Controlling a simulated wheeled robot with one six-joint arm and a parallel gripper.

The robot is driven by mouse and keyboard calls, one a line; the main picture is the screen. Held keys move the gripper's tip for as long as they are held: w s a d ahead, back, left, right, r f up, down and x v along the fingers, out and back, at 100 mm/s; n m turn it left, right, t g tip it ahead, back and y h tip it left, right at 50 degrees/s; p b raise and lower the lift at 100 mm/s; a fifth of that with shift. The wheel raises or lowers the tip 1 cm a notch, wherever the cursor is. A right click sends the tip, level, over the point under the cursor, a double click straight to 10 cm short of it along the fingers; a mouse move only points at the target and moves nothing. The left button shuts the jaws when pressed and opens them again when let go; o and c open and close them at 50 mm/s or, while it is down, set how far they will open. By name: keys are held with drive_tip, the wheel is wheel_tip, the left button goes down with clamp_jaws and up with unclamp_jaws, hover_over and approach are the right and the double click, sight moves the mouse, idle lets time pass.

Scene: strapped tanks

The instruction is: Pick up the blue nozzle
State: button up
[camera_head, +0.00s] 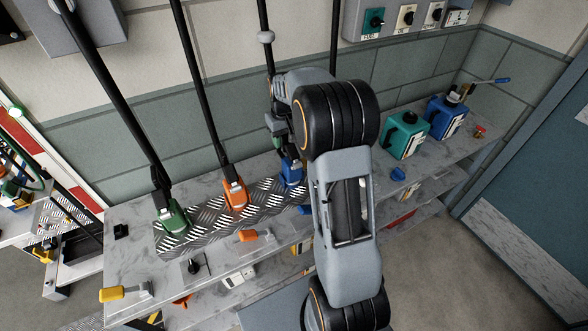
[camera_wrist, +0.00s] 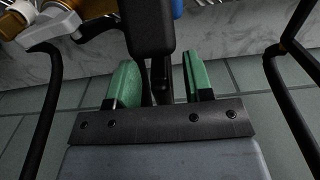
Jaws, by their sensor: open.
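The blue nozzle (camera_head: 291,173) stands on the checker plate (camera_head: 200,236) on the bench, at the right end of a row of nozzles. My gripper (camera_head: 278,143) is just above it, by the black hose, and hides its upper part. In the wrist view, my gripper's green fingers (camera_wrist: 158,65) are apart, with a dark upright part between them. A black block (camera_wrist: 150,25) lies beyond the fingers, and a bit of blue shows at the top edge. I cannot tell whether the fingers touch anything.
An orange nozzle (camera_head: 235,194) and a green nozzle (camera_head: 171,216) stand to the left on hoses. A teal tank (camera_head: 404,136) and a blue tank (camera_head: 446,115) stand to the right.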

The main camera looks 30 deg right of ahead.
drive_tip(key=shift+f, duration=0.6)
drive_tip(key=shift+c, duration=0.2)
clamp_jaws()
drive_tip(key=shift+r, duration=0.1)
idle(0.7)
